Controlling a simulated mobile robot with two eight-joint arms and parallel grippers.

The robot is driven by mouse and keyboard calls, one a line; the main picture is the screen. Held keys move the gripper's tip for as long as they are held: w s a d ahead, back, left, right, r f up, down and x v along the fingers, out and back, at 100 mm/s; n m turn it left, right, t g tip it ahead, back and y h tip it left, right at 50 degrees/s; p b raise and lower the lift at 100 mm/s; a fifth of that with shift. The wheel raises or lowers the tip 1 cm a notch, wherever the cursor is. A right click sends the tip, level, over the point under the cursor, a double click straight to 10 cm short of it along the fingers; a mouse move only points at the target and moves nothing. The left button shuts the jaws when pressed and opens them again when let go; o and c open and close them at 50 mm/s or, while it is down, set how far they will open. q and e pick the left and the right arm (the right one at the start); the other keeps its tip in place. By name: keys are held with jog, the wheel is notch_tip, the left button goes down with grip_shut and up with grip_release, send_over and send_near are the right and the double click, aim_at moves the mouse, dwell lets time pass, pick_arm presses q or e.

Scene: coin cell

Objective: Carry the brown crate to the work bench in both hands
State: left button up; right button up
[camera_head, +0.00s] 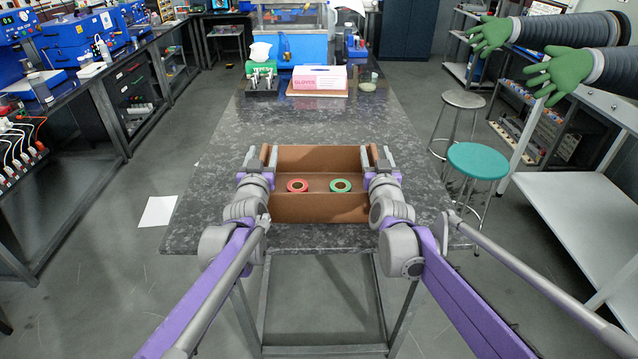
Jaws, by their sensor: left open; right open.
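The brown crate (320,210) sits on the near end of the dark speckled bench (215,150). A red ring-shaped roll (291,189) and a green one (335,188) lie inside it, side by side. My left gripper (261,157) is at the crate's left side wall, and my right gripper (377,157) is at its right side wall. Both are open, with the fingers pointing away from me and one finger on each side of the wall's far part. I cannot tell whether the fingers touch the walls. My wrists hide much of the crate's sides.
A teal stool (477,160) and a grey stool (463,101) are to the right. Equipment benches line the left. The bench's middle is clear.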

pick_arm(q)
jog(key=shift+w, duration=0.25)
pick_arm(e)
jog(key=shift+w, duration=0.25)
pick_arm(q)
grip_shut()
pick_arm(e)
grip_shut()
dwell(0.9)
